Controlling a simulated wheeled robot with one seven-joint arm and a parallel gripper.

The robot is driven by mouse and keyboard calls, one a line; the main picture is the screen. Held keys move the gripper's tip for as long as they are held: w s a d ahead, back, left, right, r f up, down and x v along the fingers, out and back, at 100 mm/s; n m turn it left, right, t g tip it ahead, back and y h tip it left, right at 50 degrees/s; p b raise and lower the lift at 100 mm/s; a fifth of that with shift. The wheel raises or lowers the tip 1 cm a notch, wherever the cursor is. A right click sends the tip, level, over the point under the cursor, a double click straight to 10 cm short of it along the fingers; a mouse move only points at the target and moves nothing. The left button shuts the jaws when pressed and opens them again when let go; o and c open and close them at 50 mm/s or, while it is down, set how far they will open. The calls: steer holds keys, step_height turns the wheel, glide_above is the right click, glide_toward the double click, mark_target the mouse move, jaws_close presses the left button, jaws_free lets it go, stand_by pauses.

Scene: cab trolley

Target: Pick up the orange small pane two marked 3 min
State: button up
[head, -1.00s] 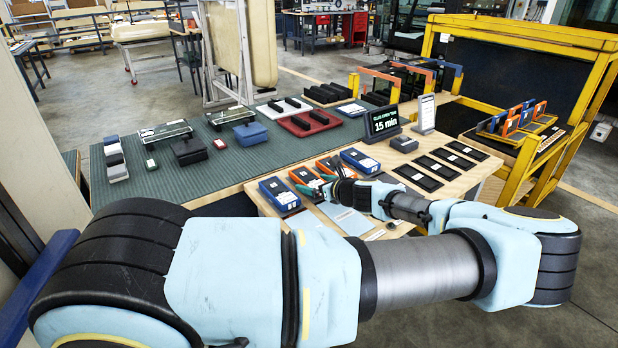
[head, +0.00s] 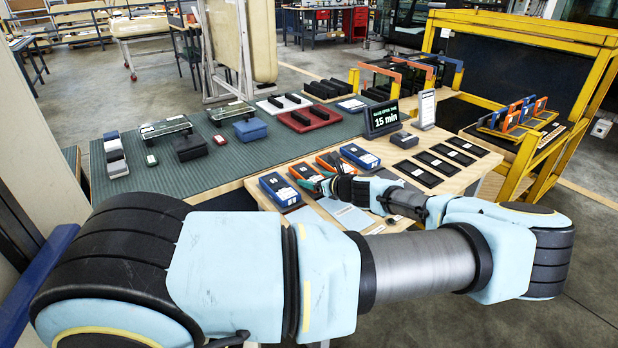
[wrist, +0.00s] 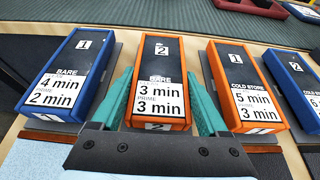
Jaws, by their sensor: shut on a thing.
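The orange small pane two (wrist: 160,85) is an orange-edged block with a dark top, a "2" and a label reading BARE 3 min, PRIME 3 min. It sits in the middle of the wrist view. My gripper (wrist: 162,105) has teal fingers along both its long sides and is shut on it. In the head view the pane (head: 304,172) lies in the row at the table's front, partly hidden by my gripper (head: 318,184). I cannot tell whether it is clear of the table.
A blue block marked 1 (wrist: 70,75) stands close on the left, an orange block marked 1 (wrist: 245,90) close on the right. Another blue block (wrist: 298,80) is further right. A screen reading 15 min (head: 383,119) and dark slots (head: 432,160) lie beyond. A yellow rack (head: 545,130) stands right.

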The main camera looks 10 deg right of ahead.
steer(key=shift+c, duration=1)
steer(key=shift+r, duration=0.15)
